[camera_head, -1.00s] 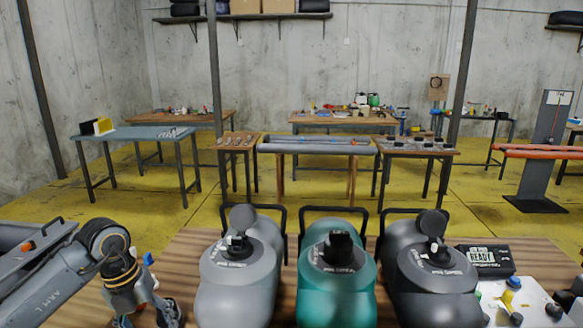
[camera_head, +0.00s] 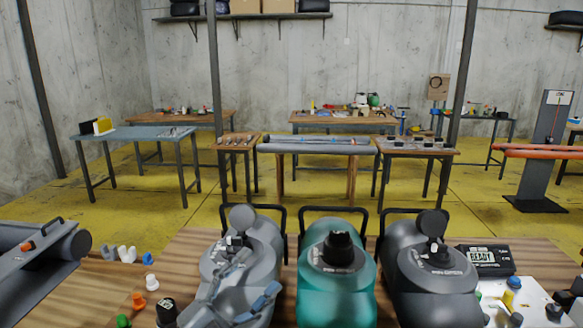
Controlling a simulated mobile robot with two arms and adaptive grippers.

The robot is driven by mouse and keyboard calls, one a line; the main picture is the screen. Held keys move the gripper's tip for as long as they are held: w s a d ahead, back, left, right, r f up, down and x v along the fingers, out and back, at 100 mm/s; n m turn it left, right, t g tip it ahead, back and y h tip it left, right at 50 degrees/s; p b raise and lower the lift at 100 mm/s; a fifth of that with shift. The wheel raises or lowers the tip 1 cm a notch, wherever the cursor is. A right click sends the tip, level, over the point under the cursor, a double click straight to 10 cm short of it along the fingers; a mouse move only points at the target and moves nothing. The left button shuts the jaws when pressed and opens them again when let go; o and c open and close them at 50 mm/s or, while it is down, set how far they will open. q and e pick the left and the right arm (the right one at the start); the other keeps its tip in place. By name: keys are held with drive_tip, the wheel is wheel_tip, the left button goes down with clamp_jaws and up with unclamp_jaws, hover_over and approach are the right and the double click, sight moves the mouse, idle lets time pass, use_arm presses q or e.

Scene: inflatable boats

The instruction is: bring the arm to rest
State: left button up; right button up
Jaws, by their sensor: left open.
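My left gripper (camera_head: 244,287) is low in the picture, in front of the light grey inflatable boat (camera_head: 262,238). Its fingers are spread, with nothing seen between them. I cannot tell whether it touches the boat. The arm behind it is mostly out of view below. A teal boat (camera_head: 338,285) and a dark grey boat (camera_head: 436,290) lie to the right on the wooden bench, each with a black handle behind. My right gripper is not in view.
Small fittings stand at the bench's left: white pieces (camera_head: 127,254), an orange cap (camera_head: 138,300), a green cap (camera_head: 123,320). A black READY box (camera_head: 486,260) and a white board (camera_head: 530,302) are right.

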use_arm(q)
drive_tip(key=s+a+f+n+g+y, duration=0.1)
drive_tip(key=s+a+f+n+y, duration=0.1)
drive_tip(key=a+f+n+y, duration=0.6)
drive_tip(key=s+a+f+n+y, duration=0.2)
drive_tip(key=a+f+n+y, duration=0.5)
drive_tip(key=f+n+y, duration=0.25)
drive_tip(key=s+f+n+g+h, duration=0.1)
drive_tip(key=s+f+g, duration=0.6)
drive_tip(key=s, duration=0.4)
drive_tip(key=s+f+n+g, duration=0.2)
drive_tip(key=s+f+g, duration=0.2)
drive_tip(key=s+f, duration=0.55)
wheel_tip(320, 180, down, 23)
drive_tip(key=s+g, duration=0.1)
drive_tip(key=s, duration=0.1)
drive_tip(key=s+a+f+g, duration=0.1)
drive_tip(key=s+a+f, duration=0.1)
drive_tip(key=s+f, duration=1.5)
drive_tip(key=shift+s+a+f+g, duration=0.15)
drive_tip(key=shift+s+f+g, duration=0.05)
drive_tip(key=shift+f+g, duration=0.2)
